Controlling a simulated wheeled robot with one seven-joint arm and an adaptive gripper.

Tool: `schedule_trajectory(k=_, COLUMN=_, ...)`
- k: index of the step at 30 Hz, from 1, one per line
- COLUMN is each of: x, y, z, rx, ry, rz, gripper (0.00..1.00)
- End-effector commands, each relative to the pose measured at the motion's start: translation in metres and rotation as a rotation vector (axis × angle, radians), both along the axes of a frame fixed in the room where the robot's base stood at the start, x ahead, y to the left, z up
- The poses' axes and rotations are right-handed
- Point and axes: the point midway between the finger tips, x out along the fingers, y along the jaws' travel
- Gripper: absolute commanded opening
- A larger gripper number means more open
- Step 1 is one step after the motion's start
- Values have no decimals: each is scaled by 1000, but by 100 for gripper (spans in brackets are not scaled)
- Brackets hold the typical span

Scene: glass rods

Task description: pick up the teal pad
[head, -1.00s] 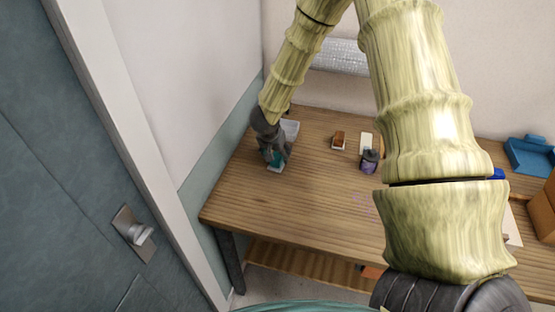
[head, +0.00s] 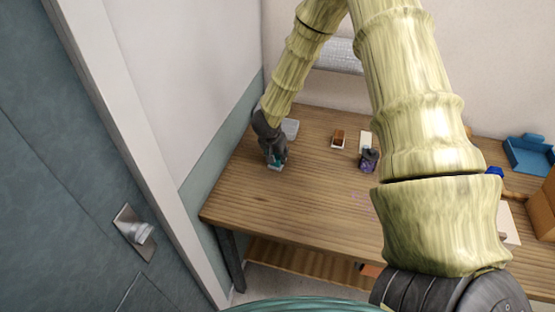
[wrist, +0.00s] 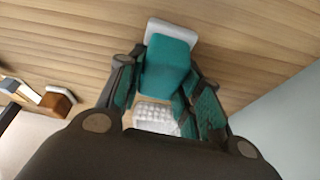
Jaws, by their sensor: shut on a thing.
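The teal pad (wrist: 168,66) shows in the wrist view as a teal block with a pale grey-white part at its far end. It lies between the two fingers of my gripper (wrist: 165,88), which is shut on it. In the head view my gripper (head: 275,157) points down at the left part of the wooden table, and a bit of the pad (head: 274,167) shows under the fingers. The fingers hide most of the pad there. I cannot tell whether it touches the table.
A pale grey tray (head: 290,128) is just behind my gripper. A brown block on a white base (head: 338,139), a white card (head: 365,141) and a dark purple jar (head: 369,160) stand to the right. A blue tray (head: 530,154) is far right. The table front (head: 290,205) is clear.

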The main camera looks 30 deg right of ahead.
Motion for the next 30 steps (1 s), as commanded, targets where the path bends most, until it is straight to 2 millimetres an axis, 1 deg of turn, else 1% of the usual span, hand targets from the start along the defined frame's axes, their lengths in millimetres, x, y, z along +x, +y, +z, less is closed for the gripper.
schedule_trajectory(k=5, x=0, y=0, z=1, rx=0, ry=0, rz=0, gripper=10)
schedule_trajectory(k=10, x=1, y=0, z=6, rx=-1, ry=-1, rz=1, gripper=10)
schedule_trajectory(k=19, x=0, y=0, z=34, rx=0, ry=-2, rz=-1, gripper=10)
schedule_trajectory(k=20, x=-2, y=0, z=35, rx=-1, ry=-1, rz=0, gripper=10)
schedule_trajectory(k=26, x=-36, y=1, z=36, rx=0, ry=0, rz=1, gripper=10)
schedule_trajectory(k=30, x=-64, y=1, z=38, rx=0, ry=0, rz=1, gripper=10)
